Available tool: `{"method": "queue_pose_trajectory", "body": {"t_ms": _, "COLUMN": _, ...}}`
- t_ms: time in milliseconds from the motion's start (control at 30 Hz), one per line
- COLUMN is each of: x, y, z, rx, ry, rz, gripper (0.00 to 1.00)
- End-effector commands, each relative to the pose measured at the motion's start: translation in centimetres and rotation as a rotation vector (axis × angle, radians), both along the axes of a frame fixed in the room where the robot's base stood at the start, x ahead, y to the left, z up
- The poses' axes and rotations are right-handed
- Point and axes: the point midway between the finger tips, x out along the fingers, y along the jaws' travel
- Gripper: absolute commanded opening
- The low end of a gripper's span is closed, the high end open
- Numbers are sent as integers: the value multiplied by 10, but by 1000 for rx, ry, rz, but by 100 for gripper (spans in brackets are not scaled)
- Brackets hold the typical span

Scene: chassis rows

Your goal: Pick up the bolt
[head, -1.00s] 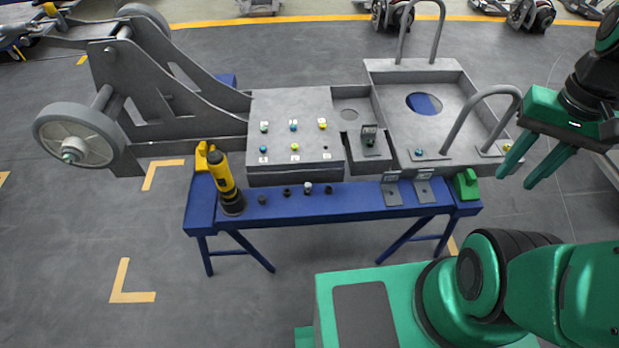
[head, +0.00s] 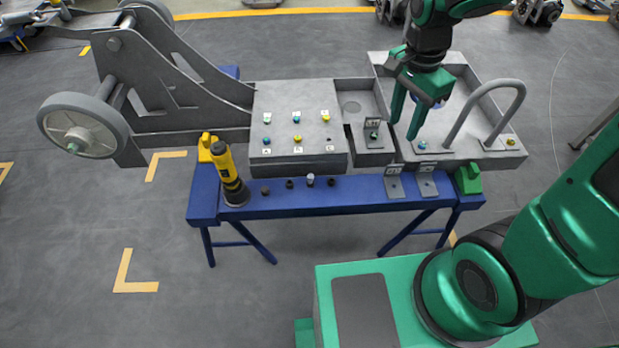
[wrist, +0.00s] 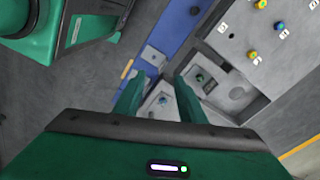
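My gripper (head: 404,128) is open and empty above the right part of the chassis, over the wall between the small compartment and the wide tray (head: 465,120). Several bolts are in view; I cannot tell which one is meant. A teal-headed bolt (head: 422,144) on a plate at the tray's front lies just right of the fingertips. In the wrist view a bluish bolt head (wrist: 163,100) shows between the fingers. A greenish bolt (head: 374,135) sits on an angle bracket in the small compartment, also in the wrist view (wrist: 200,77). A yellowish bolt (head: 510,141) is at the tray's right corner.
Teal and yellow bolts stand in labelled rows on the raised panel (head: 310,110). The blue bench (head: 350,197) in front carries a yellow-black tool (head: 228,172), several small dark parts, two brackets and a green block (head: 468,179).

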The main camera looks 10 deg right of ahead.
Motion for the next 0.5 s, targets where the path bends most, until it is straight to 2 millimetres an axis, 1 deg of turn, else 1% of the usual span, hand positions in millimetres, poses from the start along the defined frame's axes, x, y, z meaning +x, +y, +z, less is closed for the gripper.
{"method": "queue_pose_trajectory", "body": {"t_ms": 33, "x": 9, "y": 26, "z": -12, "rx": 1, "ry": 4, "rz": -35, "gripper": 37}}
{"method": "queue_pose_trajectory", "body": {"t_ms": 67, "x": 14, "y": 40, "z": -19, "rx": 4, "ry": 0, "rz": -68, "gripper": 37}}
{"method": "queue_pose_trajectory", "body": {"t_ms": 100, "x": 19, "y": 60, "z": -27, "rx": 8, "ry": -3, "rz": -109, "gripper": 37}}
{"method": "queue_pose_trajectory", "body": {"t_ms": 167, "x": 24, "y": 89, "z": -40, "rx": 17, "ry": -6, "rz": -172, "gripper": 37}}
{"method": "queue_pose_trajectory", "body": {"t_ms": 200, "x": 26, "y": 107, "z": -49, "rx": 22, "ry": -7, "rz": -211, "gripper": 37}}
{"method": "queue_pose_trajectory", "body": {"t_ms": 300, "x": 27, "y": 148, "z": -68, "rx": 35, "ry": -7, "rz": -298, "gripper": 37}}
{"method": "queue_pose_trajectory", "body": {"t_ms": 400, "x": 24, "y": 179, "z": -82, "rx": 46, "ry": -3, "rz": -365, "gripper": 37}}
{"method": "queue_pose_trajectory", "body": {"t_ms": 500, "x": 21, "y": 197, "z": -91, "rx": 52, "ry": -1, "rz": -409, "gripper": 37}}
